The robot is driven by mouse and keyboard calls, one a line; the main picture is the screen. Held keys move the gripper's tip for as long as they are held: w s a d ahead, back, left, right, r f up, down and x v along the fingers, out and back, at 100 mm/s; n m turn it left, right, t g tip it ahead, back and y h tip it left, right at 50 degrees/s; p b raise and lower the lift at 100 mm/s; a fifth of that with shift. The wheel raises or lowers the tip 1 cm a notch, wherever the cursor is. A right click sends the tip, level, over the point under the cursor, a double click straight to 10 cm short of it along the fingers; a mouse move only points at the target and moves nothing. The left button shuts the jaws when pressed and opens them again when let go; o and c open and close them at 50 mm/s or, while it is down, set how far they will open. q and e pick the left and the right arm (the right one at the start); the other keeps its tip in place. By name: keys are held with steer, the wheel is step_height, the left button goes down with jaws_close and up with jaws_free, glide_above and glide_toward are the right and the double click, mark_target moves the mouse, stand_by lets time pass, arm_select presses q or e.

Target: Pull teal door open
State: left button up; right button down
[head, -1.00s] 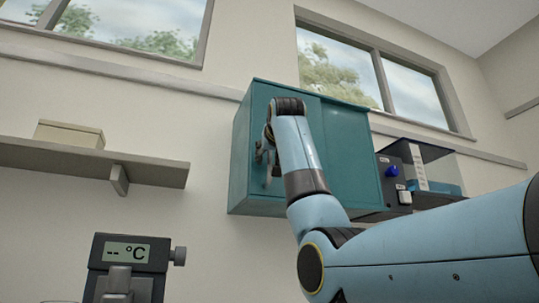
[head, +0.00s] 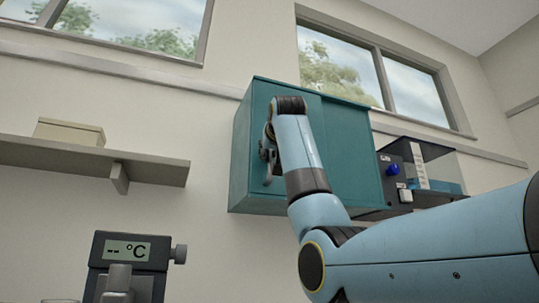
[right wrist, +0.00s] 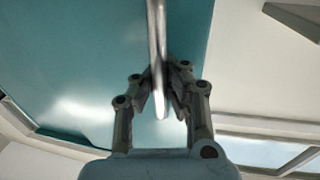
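The teal door (head: 300,195) is on the front of a teal wall cabinet (head: 353,150) and looks closed. Its handle, a grey vertical bar (right wrist: 157,40), runs down the middle of the right wrist view. My right gripper (head: 266,157) is at the left part of the cabinet front. In the right wrist view its two fingers (right wrist: 159,80) lie close on both sides of the bar and look shut on it. My right wrist and forearm cover part of the cabinet front in the head view. My left gripper is not in view.
A shelf (head: 60,160) with a beige box (head: 68,132) is on the wall at the left. A dark device with a °C display (head: 127,251) stands below it. A dark unit with a blue knob (head: 393,168) is right of the cabinet.

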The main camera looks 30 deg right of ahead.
steer(key=s+d, duration=0.1)
steer(key=d, duration=0.6)
steer(key=s+d+p, duration=0.1)
steer(key=s+d, duration=0.1)
steer(key=d, duration=0.5)
steer(key=s+d+p, duration=0.1)
steer(key=s+d, duration=0.1)
steer(key=d, duration=0.6)
steer(key=shift+s+f, duration=0.1)
steer(key=shift+f, duration=0.05)
steer(key=c, duration=1.4)
jaws_free()
steer(key=shift+s+d+p, duration=0.15)
steer(key=shift+s+p, duration=0.15)
steer(key=shift+s, duration=0.05)
steer(key=shift+o, duration=0.3)
steer(key=shift+w, duration=0.15)
steer(key=v, duration=1.2)
